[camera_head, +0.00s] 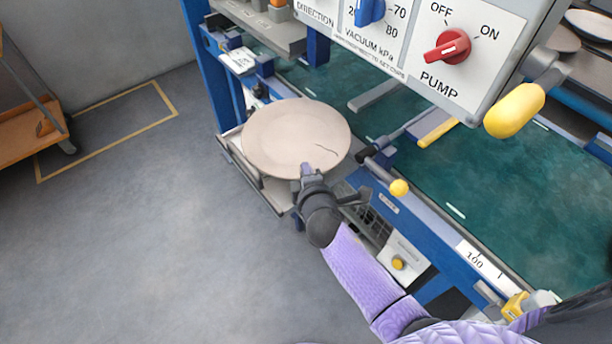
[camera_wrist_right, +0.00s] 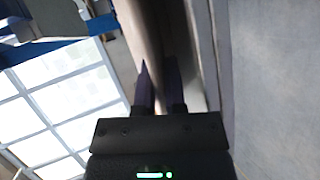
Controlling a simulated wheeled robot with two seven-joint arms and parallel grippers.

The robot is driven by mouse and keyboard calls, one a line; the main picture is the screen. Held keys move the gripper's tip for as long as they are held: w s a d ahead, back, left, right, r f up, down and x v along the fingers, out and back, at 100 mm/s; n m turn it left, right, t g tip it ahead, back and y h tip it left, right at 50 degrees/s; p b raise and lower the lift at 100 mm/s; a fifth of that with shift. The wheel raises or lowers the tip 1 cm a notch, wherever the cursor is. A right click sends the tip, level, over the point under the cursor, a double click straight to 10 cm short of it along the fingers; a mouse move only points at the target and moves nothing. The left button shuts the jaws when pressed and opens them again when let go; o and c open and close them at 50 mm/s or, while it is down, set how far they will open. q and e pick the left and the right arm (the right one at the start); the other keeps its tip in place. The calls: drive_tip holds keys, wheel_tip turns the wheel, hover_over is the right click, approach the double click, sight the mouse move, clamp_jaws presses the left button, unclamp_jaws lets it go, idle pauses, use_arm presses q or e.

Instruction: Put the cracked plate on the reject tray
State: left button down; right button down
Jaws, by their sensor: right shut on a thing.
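The round beige plate (camera_head: 285,138) has a dark crack line near its right side. My right gripper (camera_head: 307,172) is shut on its near rim and holds it out over a grey tray (camera_head: 267,196) fixed to the blue frame. The plate hides most of this tray, and I cannot tell whether the two touch. In the right wrist view, the plate (camera_wrist_right: 150,32) shows edge-on between the dark fingers (camera_wrist_right: 159,85). My left gripper is not in view.
A control panel (camera_head: 425,50) with a red pump knob overhangs the green belt (camera_head: 440,190). A yellow-ended handle (camera_head: 514,110) and a yellow ball knob (camera_head: 399,187) stick out right of my gripper. Open grey floor (camera_head: 120,230) lies to the left.

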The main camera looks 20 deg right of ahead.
drive_tip(key=shift+r, duration=0.2)
drive_tip(key=c, duration=1.1)
unclamp_jaws()
drive_tip(key=shift+f, duration=0.25)
drive_tip(key=shift+c, duration=0.2)
drive_tip(key=shift+o, duration=0.8)
drive_tip(key=shift+r, duration=0.1)
